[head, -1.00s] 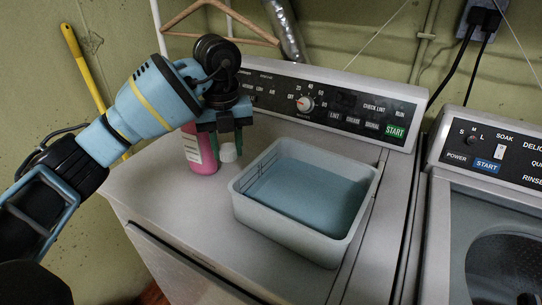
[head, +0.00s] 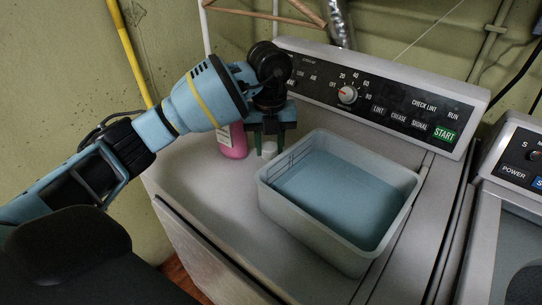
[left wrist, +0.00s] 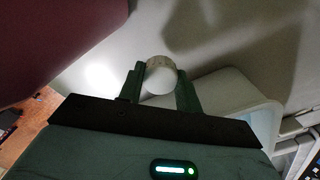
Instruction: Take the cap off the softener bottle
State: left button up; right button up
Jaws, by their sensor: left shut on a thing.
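The pink softener bottle (head: 234,142) stands at the back left of the dryer top, its upper part hidden behind my left arm. The small white cap (head: 269,150) is beside the bottle to its right, apart from it and low over the dryer top. My left gripper (head: 267,140) points down and is shut on the cap. In the left wrist view the cap (left wrist: 160,76) is between the two green fingers, with the bottle (left wrist: 60,45) large at upper left. I cannot tell if the cap touches the dryer. My right gripper is not in view.
A grey-blue tub (head: 317,246) stands on the dryer top, just right of the gripper. The control panel (head: 400,115) rises behind. The dryer top (head: 205,190) is clear in front of the bottle. A washer (head: 512,200) is at right.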

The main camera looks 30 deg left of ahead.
aim_at(270, 157)
pick_arm(q)
jog(key=shift+f, duration=1.85)
jog(key=shift+f, duration=0.2)
jog(key=o, duration=1.1)
jog(key=shift+r, duration=0.1)
notch_tip(270, 157, up, 12)
jog(key=shift+r+p, duration=0.1)
jog(key=shift+p, duration=0.45)
